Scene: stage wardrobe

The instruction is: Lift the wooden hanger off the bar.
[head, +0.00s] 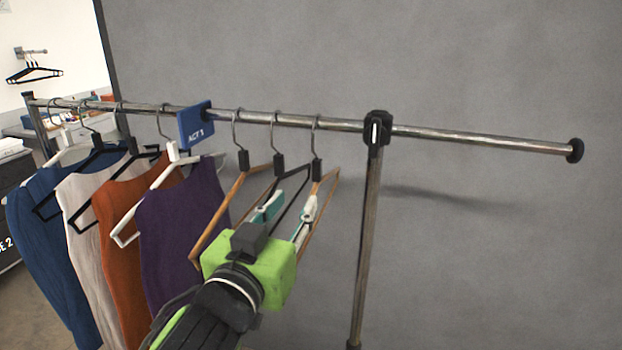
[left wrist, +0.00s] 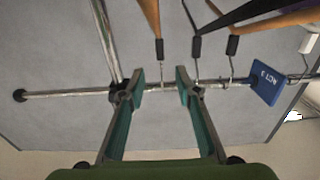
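Two wooden hangers hang empty on the metal bar (head: 480,140). One (head: 326,183) is nearest the rack's upright; the other (head: 222,213) is nearer the blue sign. A dark hanger (head: 278,163) hangs between them. My left gripper (head: 287,206) is open, its teal fingers apart below the bar. In the left wrist view, the upright-side wooden hanger (left wrist: 150,14), with its black neck and thin hook, appears between and beyond the fingertips (left wrist: 160,80). Contact is not visible. The gripper body hides the hangers' lower parts in the head view. My right gripper is out of view.
The blue ACT 3 sign (head: 195,124) sits on the bar. Left of it hang several garments, the nearest purple (head: 180,220). The rack's upright (head: 366,240) stands just right of the hangers. The bar beyond it is bare, with a grey backdrop (head: 480,260) behind.

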